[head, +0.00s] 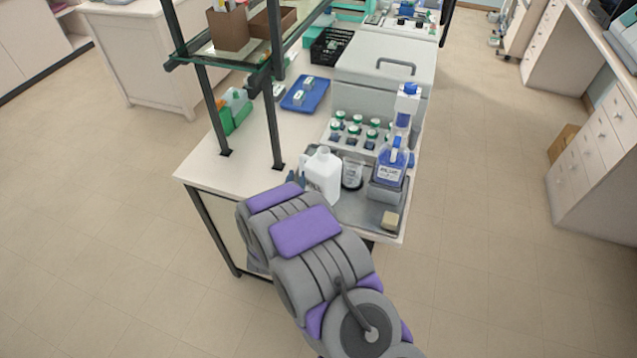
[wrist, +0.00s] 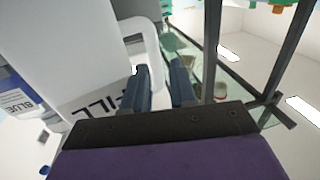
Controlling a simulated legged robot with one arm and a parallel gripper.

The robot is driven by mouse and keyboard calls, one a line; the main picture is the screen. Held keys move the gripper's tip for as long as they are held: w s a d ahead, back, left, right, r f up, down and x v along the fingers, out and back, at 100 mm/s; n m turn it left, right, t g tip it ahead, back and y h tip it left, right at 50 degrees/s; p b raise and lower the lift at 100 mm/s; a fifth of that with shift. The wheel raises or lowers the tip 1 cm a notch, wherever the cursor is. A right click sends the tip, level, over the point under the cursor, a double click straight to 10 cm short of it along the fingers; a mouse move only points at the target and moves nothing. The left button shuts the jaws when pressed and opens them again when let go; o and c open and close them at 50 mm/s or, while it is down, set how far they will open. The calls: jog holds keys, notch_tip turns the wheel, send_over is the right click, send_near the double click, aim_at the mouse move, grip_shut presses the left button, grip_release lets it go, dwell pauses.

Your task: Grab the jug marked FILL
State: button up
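My gripper (head: 296,178) is just left of the jug, largely hidden behind my own arm. In the wrist view my gripper (wrist: 162,85) has its two blue-grey fingers apart, at the handle's lower part. The handle seems to run down between them; contact cannot be made out.
A rack of green-capped bottles (head: 341,143) is behind. Dark shelf posts (head: 273,120) rise left of the jug. A tan block (head: 390,220) lies in front.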

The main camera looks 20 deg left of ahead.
jog(key=shift+w+a+f, duration=0.1)
jog(key=shift+w+a, duration=0.15)
jog(key=shift+w, duration=0.25)
jog(key=shift+w+a+f, duration=0.1)
jog(key=shift+w+a, duration=0.15)
jog(key=shift+w, duration=0.35)
jog(key=shift+d+r, duration=0.15)
jog(key=shift+d, duration=0.6)
jog(key=shift+c, duration=1.4)
jog(key=shift+a, duration=0.2)
grip_shut()
jog(key=shift+a, duration=0.45)
jog(key=shift+d, duration=0.5)
jog(key=shift+a, duration=0.4)
jog(key=shift+c, duration=0.8)
grip_release()
jog(key=shift+d, duration=0.2)
